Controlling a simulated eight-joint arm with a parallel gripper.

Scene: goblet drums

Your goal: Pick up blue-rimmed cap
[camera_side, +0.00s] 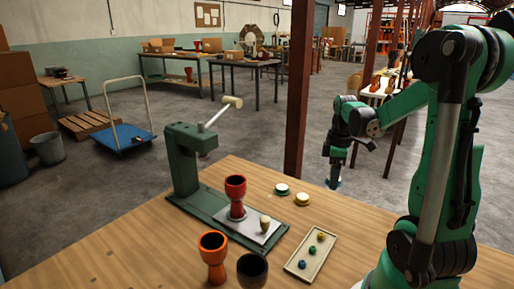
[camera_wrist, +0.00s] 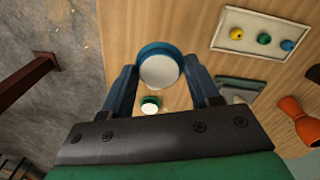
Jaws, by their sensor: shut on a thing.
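The blue-rimmed cap (camera_wrist: 158,68) has a white face and sits between the two blue fingers of my gripper (camera_wrist: 160,72) in the wrist view. My gripper is shut on it. In the side view my gripper (camera_side: 334,182) hangs beyond the table's far edge in the picture, to the right of the other caps; the cap is too small to make out there. A green-rimmed cap (camera_side: 282,188) and a yellow-rimmed cap (camera_side: 302,198) lie on the table. The green-rimmed cap also shows in the wrist view (camera_wrist: 150,105), below the held cap.
A green lever press (camera_side: 182,160) holds a red goblet drum (camera_side: 236,190) on its base. An orange drum (camera_side: 213,255) and a dark drum (camera_side: 252,270) stand in front. A shallow tray (camera_side: 293,264) holds coloured balls. A rusty post (camera_side: 297,90) rises behind the table.

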